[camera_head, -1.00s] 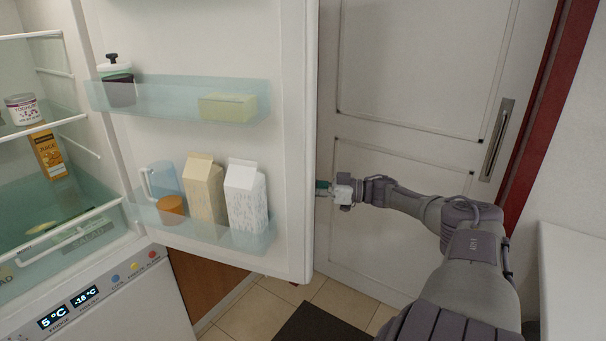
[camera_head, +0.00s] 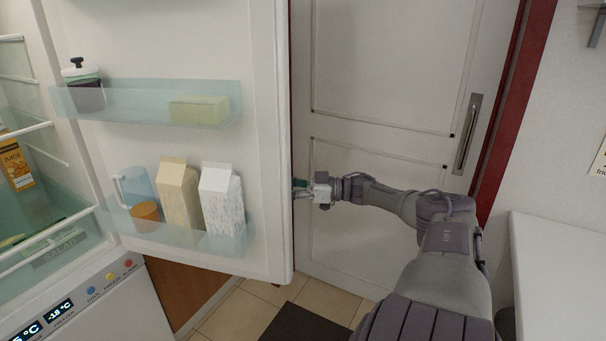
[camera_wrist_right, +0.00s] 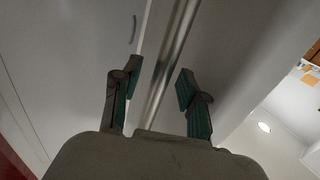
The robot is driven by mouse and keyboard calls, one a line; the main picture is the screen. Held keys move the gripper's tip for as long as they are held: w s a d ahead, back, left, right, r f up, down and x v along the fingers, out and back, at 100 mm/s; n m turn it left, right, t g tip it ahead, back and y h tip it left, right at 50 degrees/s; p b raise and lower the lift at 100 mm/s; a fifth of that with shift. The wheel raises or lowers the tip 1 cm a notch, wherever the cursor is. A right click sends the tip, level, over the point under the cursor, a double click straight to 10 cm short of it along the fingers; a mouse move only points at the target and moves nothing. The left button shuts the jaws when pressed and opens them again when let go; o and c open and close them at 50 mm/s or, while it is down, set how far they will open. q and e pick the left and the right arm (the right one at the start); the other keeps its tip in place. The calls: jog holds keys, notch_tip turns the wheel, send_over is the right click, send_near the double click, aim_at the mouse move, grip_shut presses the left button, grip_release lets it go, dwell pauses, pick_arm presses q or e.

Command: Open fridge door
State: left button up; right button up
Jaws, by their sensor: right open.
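The white fridge door (camera_head: 185,50) stands wide open, its inner side and shelves facing me in the head view. My right gripper (camera_head: 300,188) is at the door's free outer edge, its fingertips partly hidden behind that edge. In the right wrist view the two green-padded fingers (camera_wrist_right: 159,74) are open and apart. A metal bar, apparently the door handle (camera_wrist_right: 170,60), runs between them, with a gap visible on each side. My left gripper is not in view.
The door shelves hold cartons (camera_head: 221,198), a jug (camera_head: 135,187) and other food. The fridge interior (camera_head: 35,205) lies at the left. Behind my right arm is a closed white room door (camera_head: 385,65) with a red frame. A white counter (camera_head: 560,270) stands at the right.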

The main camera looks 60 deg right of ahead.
jog(key=v, duration=1.1)
jog(key=shift+s, duration=0.2)
jog(key=shift+d, duration=0.15)
jog(key=s+f+m+g+h, duration=0.1)
jog(key=s+f+m+h, duration=0.35)
jog(key=f, duration=1.15)
jog(key=s+f+m+g+h, duration=0.2)
jog(key=s+f+h, duration=0.45)
jog(key=f, duration=0.95)
jog(key=s+a+f+g, duration=0.2)
jog(key=s+a+f, duration=0.15)
jog(key=f, duration=0.25)
jog(key=s+a+f+g, duration=0.1)
jog(key=s+a+f, duration=0.25)
jog(key=f, duration=0.35)
jog(key=s+a+f+g, duration=0.45)
jog(key=a+f, duration=0.75)
jog(key=a, duration=0.4)
jog(key=s+a+f+n+g+y, duration=0.1)
jog(key=s+a+f, duration=0.1)
jog(key=a, duration=0.6)
jog(key=s+a+f+n+g+y, duration=0.1)
jog(key=s+a+f+g, duration=0.1)
jog(key=a, duration=0.5)
jog(key=s+a+f+n+g, duration=0.1)
jog(key=s+a+f, duration=0.1)
jog(key=a, duration=0.6)
jog(key=shift+s+a+f+n+y, duration=0.3)
jog(key=shift+f+n+y, duration=0.05)
jog(key=shift+f+y, duration=0.1)
